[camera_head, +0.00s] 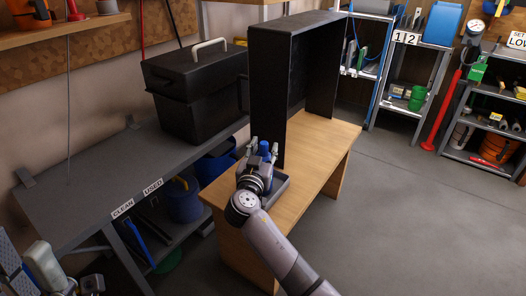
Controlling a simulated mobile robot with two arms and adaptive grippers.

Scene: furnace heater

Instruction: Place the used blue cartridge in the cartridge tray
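A blue cartridge (263,147) shows between the two fingertips of my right gripper (264,149), above or at the grey cartridge tray (281,185). The tray sits on the wooden table, largely hidden behind my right gripper and wrist. The fingertips stand apart on either side of the blue piece. I cannot tell whether they touch it. The lower part of the cartridge is hidden, so I cannot tell whether it rests in the tray.
A tall black open-sided housing (270,90) stands on the wooden table (320,147) just behind the tray. To the left is a dark bench (90,185) with labels "CLEAN" and "USED" and a black toolbox (196,90). Shelves stand at the back right. The grey floor (430,220) is clear.

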